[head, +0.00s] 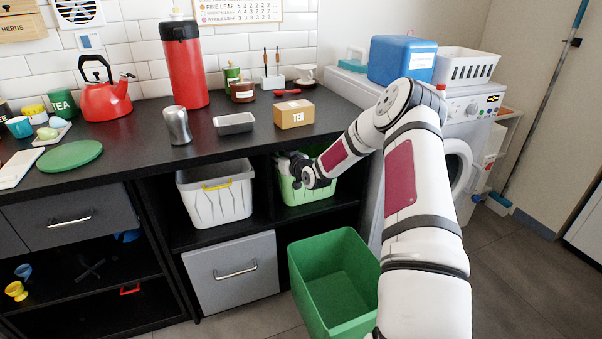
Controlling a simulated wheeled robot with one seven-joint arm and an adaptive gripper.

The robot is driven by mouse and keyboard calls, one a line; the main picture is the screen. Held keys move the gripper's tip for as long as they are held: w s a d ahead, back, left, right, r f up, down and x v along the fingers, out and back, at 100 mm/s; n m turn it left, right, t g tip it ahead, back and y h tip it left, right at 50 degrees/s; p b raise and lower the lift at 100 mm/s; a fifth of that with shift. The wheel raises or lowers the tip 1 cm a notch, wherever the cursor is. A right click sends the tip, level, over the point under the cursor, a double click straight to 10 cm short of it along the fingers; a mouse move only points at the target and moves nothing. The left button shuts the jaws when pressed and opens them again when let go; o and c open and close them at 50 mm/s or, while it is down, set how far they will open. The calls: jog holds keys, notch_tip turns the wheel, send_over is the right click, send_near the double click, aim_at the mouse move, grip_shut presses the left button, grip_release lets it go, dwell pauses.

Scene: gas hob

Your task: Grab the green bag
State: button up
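A light green container (305,194) stands in the upper right compartment of the black shelf under the counter. It may be the green bag, but I cannot tell whether it is a soft bag or a stiff basket. My arm reaches over from the right, and my gripper (288,168) is at the container's upper left part, at rim height. My wrist covers part of its top. The fingertips are small and dark against the shelf, so I cannot tell whether they are open, shut or touching the rim. What is inside the container is hidden.
A larger green open bin (338,285) stands on the floor in front of the shelf. A white basket with a yellow handle (214,200) is in the compartment to the left. The counter edge passes just above my gripper. A washing machine (462,150) stands at the right.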

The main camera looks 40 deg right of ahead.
jog(key=shift+c, duration=0.4)
grip_shut()
